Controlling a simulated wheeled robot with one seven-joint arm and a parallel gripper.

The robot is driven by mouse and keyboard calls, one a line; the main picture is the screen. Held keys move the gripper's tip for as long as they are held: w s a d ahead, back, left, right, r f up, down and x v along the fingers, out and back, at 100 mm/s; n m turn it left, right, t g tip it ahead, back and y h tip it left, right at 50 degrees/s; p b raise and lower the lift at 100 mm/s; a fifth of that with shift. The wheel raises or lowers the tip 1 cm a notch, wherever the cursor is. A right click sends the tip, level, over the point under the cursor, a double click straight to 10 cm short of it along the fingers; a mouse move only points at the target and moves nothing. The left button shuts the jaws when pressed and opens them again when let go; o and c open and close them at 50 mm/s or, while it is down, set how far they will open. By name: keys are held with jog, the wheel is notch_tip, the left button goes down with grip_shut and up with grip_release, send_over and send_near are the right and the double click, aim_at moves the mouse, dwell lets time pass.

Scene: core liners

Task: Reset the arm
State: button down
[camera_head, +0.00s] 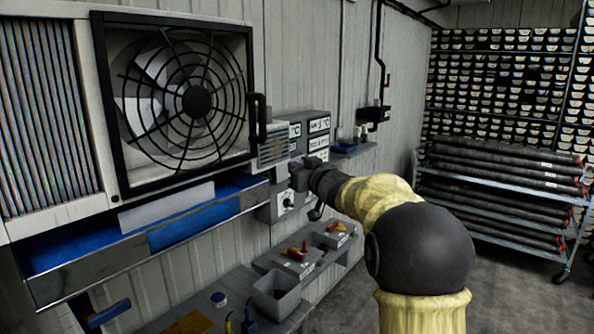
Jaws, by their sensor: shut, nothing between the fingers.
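My arm (390,202), yellow with dark joints, rises from the bottom right of the head view and reaches left toward the wall. My gripper (301,176) is at its far end, small and dark, in front of a grey control panel (317,124) with labels and a dial. The gripper looks shut and empty. I cannot tell whether it touches the panel.
A caged fan (197,100) in a black frame is on the wall at left. A blue-lined shelf (100,278) hangs below it. A bench with a grey bin (277,296) stands beneath. A rack of core liners (500,190) is at right. Floor between looks clear.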

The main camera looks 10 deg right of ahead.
jog(key=s+f+m+g+h+b, duration=0.1)
jog(key=s+f+m+g+h, duration=0.2)
jog(key=s+f, duration=0.65)
jog(key=s+f+m+g+h+b, duration=0.1)
jog(key=s+f+g+h, duration=0.25)
jog(key=s+f, duration=0.65)
jog(key=s+a+f+g+y, duration=0.1)
jog(key=s+a+f+g, duration=0.1)
jog(key=s+f+g, duration=0.6)
jog(key=s+f, duration=0.7)
jog(key=s, duration=0.3)
jog(key=shift+s+a+f+n+b, duration=0.15)
jog(key=shift+s+a+n+b, duration=0.15)
jog(key=shift+s+a+b, duration=0.1)
